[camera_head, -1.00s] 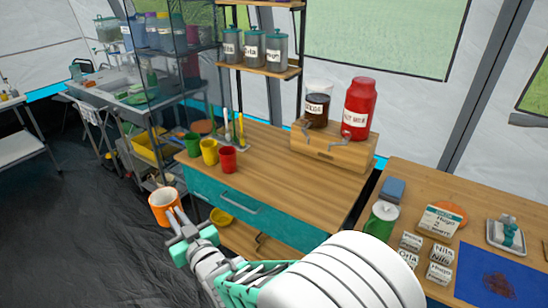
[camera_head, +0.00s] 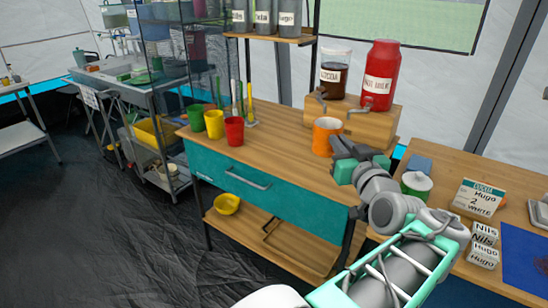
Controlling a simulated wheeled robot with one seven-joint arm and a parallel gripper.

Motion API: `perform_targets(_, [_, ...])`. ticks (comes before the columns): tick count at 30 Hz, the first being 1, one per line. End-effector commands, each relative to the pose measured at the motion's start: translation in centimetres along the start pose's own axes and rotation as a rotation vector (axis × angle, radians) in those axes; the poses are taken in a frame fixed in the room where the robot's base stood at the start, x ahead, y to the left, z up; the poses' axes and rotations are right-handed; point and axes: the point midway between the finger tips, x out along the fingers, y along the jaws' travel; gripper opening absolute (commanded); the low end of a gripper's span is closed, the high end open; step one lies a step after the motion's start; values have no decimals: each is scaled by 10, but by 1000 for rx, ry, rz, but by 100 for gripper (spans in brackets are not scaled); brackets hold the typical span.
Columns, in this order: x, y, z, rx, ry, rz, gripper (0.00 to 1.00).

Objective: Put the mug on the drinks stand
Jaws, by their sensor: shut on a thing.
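The orange mug (camera_head: 323,138) is upright at the front left of the wooden drinks stand (camera_head: 386,127), over the teal-fronted worktop. My gripper (camera_head: 340,149) is shut on the mug from its right side, and the fingers partly hide where they meet it. I cannot tell whether the mug's base touches the wood. The stand carries a dark-filled dispenser (camera_head: 334,75) and a red dispenser (camera_head: 380,76), each with a tap at the front.
Green, yellow and red cups (camera_head: 234,131) stand at the worktop's left. A shelf with grey canisters (camera_head: 264,18) is behind. On the right table are a green can (camera_head: 416,184), a label card (camera_head: 474,199) and small name boxes (camera_head: 484,244). The worktop's middle (camera_head: 275,140) is clear.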

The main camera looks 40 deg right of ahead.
Motion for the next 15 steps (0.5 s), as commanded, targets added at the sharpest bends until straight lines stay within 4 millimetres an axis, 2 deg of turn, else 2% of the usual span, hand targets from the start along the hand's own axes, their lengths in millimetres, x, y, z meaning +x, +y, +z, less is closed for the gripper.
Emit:
perform_targets(2, [-11, 10, 3, 0, 1, 11, 0])
perform_targets(5, [-10, 10, 3, 5, 1, 6, 0])
perform_targets(8, [12, 2, 11, 6, 0, -2, 0])
perform_targets(15, [80, -11, 44, 8, -1, 0, 0])
